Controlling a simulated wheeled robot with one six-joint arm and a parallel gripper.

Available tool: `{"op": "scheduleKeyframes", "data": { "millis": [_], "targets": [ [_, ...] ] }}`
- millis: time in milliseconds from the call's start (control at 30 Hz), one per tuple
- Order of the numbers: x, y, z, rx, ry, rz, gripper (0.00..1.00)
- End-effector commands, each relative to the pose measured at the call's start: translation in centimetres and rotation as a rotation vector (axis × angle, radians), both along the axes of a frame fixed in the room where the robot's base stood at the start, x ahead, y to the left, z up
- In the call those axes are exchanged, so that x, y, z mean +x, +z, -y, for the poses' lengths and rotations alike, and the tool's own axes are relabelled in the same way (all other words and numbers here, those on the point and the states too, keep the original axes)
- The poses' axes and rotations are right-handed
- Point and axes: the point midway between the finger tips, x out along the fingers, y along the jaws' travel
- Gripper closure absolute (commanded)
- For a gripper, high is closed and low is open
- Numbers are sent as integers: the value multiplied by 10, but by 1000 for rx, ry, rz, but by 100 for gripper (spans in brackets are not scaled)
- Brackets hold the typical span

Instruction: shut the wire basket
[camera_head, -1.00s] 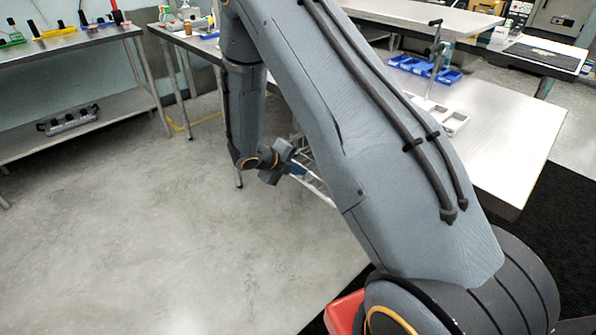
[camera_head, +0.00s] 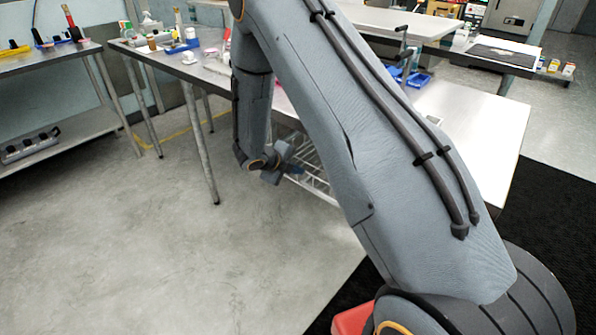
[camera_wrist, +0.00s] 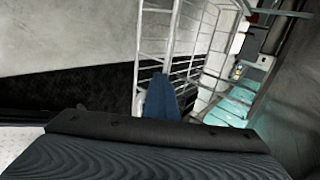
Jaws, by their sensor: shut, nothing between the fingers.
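The wire basket (camera_head: 318,183) is a pale metal wire frame at the edge of the white-topped table, below its top. My arm hides much of it in the head view. In the wrist view its wire bars (camera_wrist: 205,45) run from the upper middle down to the right, with a teal surface showing beyond them. My gripper (camera_head: 288,172) is beside the left end of the basket. In the wrist view the blue fingers (camera_wrist: 162,98) are together and empty, overlapping the near bars. I cannot tell whether they touch the wire.
A metal bench (camera_head: 160,50) stands to the left of my arm. The concrete floor (camera_head: 150,250) in front is clear. A black mat (camera_head: 545,220) lies at the right.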

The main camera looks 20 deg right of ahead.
Motion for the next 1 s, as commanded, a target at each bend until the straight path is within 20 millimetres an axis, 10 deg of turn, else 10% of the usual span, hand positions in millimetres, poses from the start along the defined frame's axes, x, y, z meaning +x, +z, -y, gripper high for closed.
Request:
{"op": "scheduleKeyframes", "data": {
  "millis": [1000],
  "targets": [
    [-50, 68, -95, 0, -6, 1, 100]
  ]
}}
